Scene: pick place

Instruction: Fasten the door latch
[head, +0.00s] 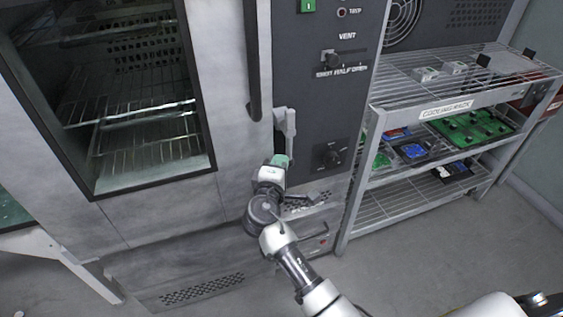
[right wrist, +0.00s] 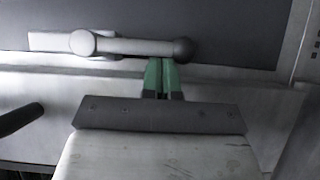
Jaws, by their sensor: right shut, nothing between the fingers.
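The door latch (head: 288,122) is a light grey lever at the seam between the oven door (head: 228,110) and the dark control panel. In the right wrist view, the latch lever (right wrist: 130,46) runs from a round pivot to a dark ball end (right wrist: 184,49), lying along the panel side of the seam. In the head view it hangs down from its pivot. My right gripper (head: 281,160) is at the lever's lower end. Its green fingertips (right wrist: 162,62) are shut together and empty, beside the lever near the ball; I cannot tell whether they touch. My left gripper is out of view.
A vertical dark door handle (head: 253,65) stands left of the latch. The control panel (head: 325,100) has knobs and a vent slider. A cooling rack (head: 400,90) with circuit boards stands at right. The floor (head: 430,255) in front of the rack is clear.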

